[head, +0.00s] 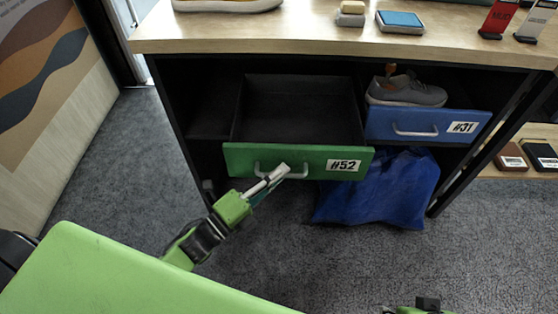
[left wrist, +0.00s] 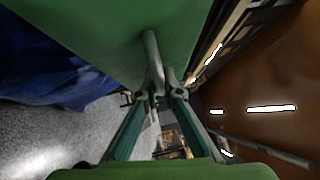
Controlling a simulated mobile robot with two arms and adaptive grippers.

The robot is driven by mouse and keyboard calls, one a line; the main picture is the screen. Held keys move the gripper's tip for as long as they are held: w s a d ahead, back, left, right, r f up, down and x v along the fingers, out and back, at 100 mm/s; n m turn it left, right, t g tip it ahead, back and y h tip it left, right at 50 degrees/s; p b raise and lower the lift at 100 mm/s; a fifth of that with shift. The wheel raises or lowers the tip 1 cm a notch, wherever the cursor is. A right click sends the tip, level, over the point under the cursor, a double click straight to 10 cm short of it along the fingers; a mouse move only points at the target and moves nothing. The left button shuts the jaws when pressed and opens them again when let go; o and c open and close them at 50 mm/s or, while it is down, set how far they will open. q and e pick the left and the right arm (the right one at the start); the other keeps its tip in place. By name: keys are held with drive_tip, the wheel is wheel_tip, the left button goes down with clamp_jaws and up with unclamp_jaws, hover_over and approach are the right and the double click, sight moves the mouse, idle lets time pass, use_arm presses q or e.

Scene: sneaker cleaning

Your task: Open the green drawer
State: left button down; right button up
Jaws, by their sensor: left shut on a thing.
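The green drawer (head: 237,160), labelled #52, is in the black cabinet under the counter. It stands pulled out, and its dark inside shows empty from above. A silver bar handle (head: 302,174) is on its front. My left gripper (head: 280,173) is at this handle, its fingers shut on the bar. In the left wrist view the handle (left wrist: 151,50) runs down from the green front to between the fingertips (left wrist: 160,95). The fingers partly hide the handle in the head view. My right gripper's fingers are out of view.
A blue drawer (head: 385,123), labelled #31, holds a grey shoe (head: 405,92) to the right. A blue bag (head: 375,195) lies on the floor below it. The wooden counter (head: 330,45) overhangs both drawers. Grey carpet in front is mostly clear.

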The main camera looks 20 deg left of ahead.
use_arm(q)
drive_tip(key=s+d+p, duration=0.1)
drive_tip(key=s+d, duration=0.1)
drive_tip(key=s, duration=0.6)
drive_tip(key=shift+d+p, duration=0.15)
drive_tip(key=shift+p, duration=0.25)
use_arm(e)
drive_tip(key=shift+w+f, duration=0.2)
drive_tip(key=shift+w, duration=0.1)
use_arm(q)
drive_tip(key=c, duration=2.4)
unclamp_jaws()
drive_tip(key=shift+c, duration=0.2)
drive_tip(key=v, duration=1.2)
